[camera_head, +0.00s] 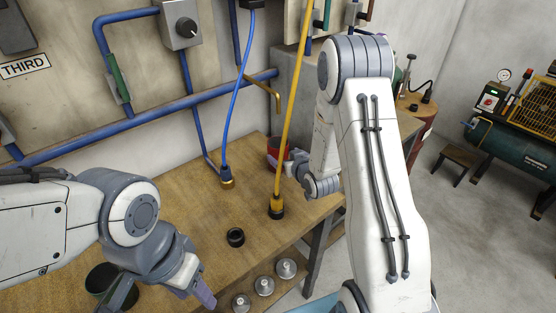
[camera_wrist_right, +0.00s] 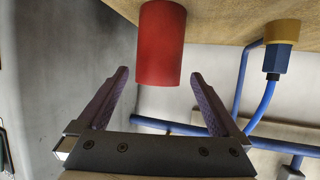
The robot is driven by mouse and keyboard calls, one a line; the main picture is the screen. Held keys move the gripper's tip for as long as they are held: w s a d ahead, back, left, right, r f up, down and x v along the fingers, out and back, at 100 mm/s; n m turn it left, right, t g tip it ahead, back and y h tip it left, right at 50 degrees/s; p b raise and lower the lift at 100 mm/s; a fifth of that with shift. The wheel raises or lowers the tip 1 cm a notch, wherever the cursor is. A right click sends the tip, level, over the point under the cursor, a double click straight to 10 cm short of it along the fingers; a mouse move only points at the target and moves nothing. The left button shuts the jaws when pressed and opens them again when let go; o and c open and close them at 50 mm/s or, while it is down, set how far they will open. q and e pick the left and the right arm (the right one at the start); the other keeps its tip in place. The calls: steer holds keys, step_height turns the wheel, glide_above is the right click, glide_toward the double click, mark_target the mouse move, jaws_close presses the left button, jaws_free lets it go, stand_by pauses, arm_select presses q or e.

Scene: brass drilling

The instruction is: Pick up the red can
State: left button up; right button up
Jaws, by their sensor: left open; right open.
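The red can (camera_head: 279,147) stands near the far right edge of the wooden workbench, partly hidden by my right gripper. In the right wrist view the red can (camera_wrist_right: 161,45), seen inverted, lies ahead of and between the two fingertips. My right gripper (camera_head: 285,164) is open around the line of the can; its fingers (camera_wrist_right: 158,74) show gaps on both sides of it, with no contact visible. My left gripper (camera_head: 164,294) is open and empty at the near left of the bench.
A blue hose end (camera_head: 226,180) and a yellow hose end (camera_head: 276,208) stand on the workbench (camera_head: 180,185). A black ring (camera_head: 235,237) and a dark green container (camera_head: 101,279) are nearer. Several metal discs (camera_head: 264,286) sit on a lower shelf. Blue pipes (camera_head: 150,118) line the wall.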

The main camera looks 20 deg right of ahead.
mark_target(282, 153)
steer(key=p+x, duration=0.1)
steer(key=x, duration=0.4)
steer(key=shift+r, duration=0.1)
steer(key=p+x, duration=0.2)
steer(key=x, duration=0.2)
steer(key=shift+w+f, duration=0.45)
steer(key=shift+r, duration=0.1)
steer(key=c, duration=1.5)
